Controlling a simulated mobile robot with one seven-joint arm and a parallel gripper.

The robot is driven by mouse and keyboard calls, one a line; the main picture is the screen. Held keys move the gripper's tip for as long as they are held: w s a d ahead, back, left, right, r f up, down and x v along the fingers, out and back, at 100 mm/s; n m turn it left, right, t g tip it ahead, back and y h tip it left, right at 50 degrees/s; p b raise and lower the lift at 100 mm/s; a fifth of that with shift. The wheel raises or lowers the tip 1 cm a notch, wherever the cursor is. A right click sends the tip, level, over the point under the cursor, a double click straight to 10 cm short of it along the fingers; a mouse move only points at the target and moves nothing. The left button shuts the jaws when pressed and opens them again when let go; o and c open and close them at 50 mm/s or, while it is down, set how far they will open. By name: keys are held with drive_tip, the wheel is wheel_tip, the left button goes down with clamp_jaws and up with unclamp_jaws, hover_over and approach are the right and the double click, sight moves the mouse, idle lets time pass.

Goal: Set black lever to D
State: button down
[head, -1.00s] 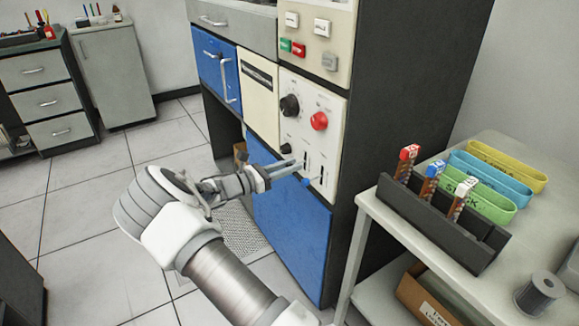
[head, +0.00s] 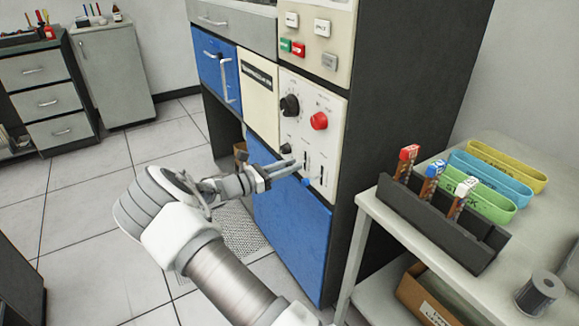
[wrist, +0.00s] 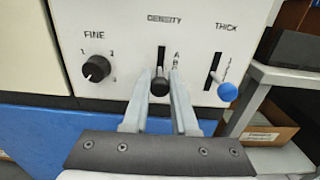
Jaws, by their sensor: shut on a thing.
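The black lever (wrist: 159,87) stands in the slot under the word DENSITY in the wrist view. Letters run down the slot's right side; A and B show, and the lower ones are partly hidden by my finger. The lever's knob sits between my fingertips, below the visible letters. My gripper (wrist: 160,92) is shut on the knob. In the head view my gripper (head: 296,168) reaches the lower part of the white control panel (head: 328,100); the black lever is hard to make out there.
The blue lever (wrist: 227,91) under THICK is close on the right. The black FINE knob (wrist: 96,69) is on the left. In the head view, a larger black knob (head: 290,105) and a red knob (head: 319,121) are above. A side table (head: 370,208) stands right.

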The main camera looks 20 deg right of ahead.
drive_tip(key=shift+f, duration=0.2)
drive_tip(key=shift+f+p, duration=0.65)
drive_tip(key=shift+f, duration=0.45)
drive_tip(key=c, duration=0.7)
unclamp_jaws()
drive_tip(key=shift+d+r, duration=0.1)
drive_tip(key=shift+a, duration=0.2)
drive_tip(key=s+a+p, duration=0.3)
drive_tip(key=a, duration=1.3)
drive_tip(key=shift+s+a, duration=0.2)
drive_tip(key=shift+a, duration=0.15)
